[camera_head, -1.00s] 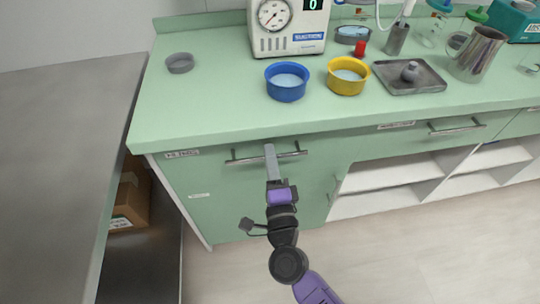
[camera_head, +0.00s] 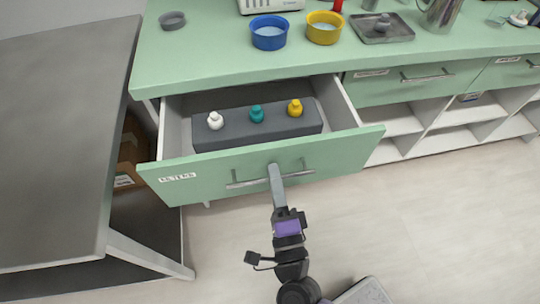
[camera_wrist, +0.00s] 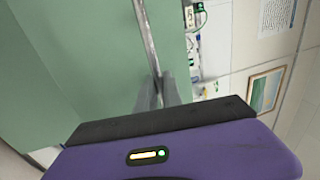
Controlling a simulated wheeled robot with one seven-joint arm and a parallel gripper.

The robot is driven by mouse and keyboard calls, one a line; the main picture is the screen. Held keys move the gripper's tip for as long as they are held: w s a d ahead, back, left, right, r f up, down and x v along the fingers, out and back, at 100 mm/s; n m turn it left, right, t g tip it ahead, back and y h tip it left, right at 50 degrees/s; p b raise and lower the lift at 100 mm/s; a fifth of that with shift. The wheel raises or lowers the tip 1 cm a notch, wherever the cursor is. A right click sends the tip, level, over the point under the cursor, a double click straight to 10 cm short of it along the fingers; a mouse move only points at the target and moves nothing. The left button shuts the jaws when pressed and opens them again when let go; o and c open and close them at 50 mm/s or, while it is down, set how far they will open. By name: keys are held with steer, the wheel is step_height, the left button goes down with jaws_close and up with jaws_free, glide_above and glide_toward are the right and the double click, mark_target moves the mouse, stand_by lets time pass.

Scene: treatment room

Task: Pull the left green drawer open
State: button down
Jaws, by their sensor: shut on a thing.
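The left green drawer (camera_head: 225,172) stands pulled well out from under the counter in the head view. Its metal bar handle (camera_head: 245,183) runs across the front, and my gripper (camera_head: 274,171) is shut on it near the middle. In the wrist view the two fingers (camera_wrist: 158,92) meet at the handle bar (camera_wrist: 146,38) against the green front (camera_wrist: 75,60). Inside the drawer a dark grey block (camera_head: 232,138) holds a white bottle (camera_head: 215,121), a teal bottle (camera_head: 257,114) and a yellow bottle (camera_head: 295,108).
On the counter (camera_head: 210,60) stand a blue bowl (camera_head: 268,33), a yellow bowl (camera_head: 324,28), a grey dish (camera_head: 172,20) and a metal tray (camera_head: 384,28). A grey table (camera_head: 60,130) is at the left. Another closed drawer (camera_head: 410,82) is at the right. The floor in front is clear.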

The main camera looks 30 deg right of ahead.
steer(key=shift+r+v, duration=0.2)
steer(key=shift+v, duration=0.95)
steer(key=shift+r+v, duration=0.25)
steer(key=shift+v, duration=0.85)
steer(key=shift+s+f, duration=0.1)
steer(key=c, duration=1.5)
jaws_free()
steer(key=v, duration=0.7)
steer(key=shift+s+b, duration=0.35)
steer(key=shift+b, duration=0.05)
steer(key=shift+a, duration=0.1)
